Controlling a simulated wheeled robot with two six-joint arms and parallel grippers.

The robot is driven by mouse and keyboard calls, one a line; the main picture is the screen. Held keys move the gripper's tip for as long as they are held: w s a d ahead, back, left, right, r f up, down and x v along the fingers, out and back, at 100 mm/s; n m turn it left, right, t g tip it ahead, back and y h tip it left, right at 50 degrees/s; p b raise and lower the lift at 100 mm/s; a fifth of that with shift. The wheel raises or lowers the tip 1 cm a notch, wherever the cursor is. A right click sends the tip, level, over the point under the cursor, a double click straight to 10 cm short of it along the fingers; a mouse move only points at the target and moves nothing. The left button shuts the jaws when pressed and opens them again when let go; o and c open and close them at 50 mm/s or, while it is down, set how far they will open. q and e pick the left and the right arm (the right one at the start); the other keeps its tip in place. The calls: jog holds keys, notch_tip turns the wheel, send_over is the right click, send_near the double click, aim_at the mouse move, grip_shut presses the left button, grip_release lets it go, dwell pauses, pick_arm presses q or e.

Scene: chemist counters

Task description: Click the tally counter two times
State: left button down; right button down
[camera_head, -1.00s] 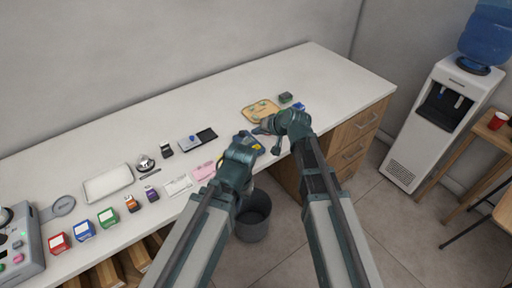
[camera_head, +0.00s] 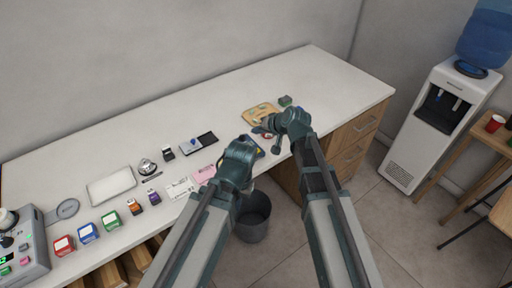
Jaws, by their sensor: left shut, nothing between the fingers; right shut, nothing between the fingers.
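I cannot pick out the tally counter with certainty. A small red-and-white item (camera_head: 267,136) shows partly between my two grippers near the counter's front edge; the grippers hide much of it and its kind is unclear. My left gripper (camera_head: 247,142) is the lower one, shut and empty, just left of that item. My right gripper (camera_head: 266,133) reaches in from the right, shut and empty, over the same area. Its hand covers part of the worktop. Whether either gripper touches the item cannot be told.
A tan tray (camera_head: 258,112) and a green block (camera_head: 285,100) lie behind my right gripper. A silver dome-shaped item (camera_head: 147,167), a white tray (camera_head: 110,185), a black-and-silver pad (camera_head: 198,145), cards and several coloured stamps stand left. A grey bin (camera_head: 254,222) is below. The back of the worktop (camera_head: 215,108) is clear.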

aim_at(256, 151)
pick_arm(q)
jog(key=shift+r, duration=0.6)
pick_arm(e)
jog(key=shift+r, duration=0.6)
pick_arm(q)
jog(key=shift+f, duration=0.15)
pick_arm(e)
jog(key=shift+f, duration=0.15)
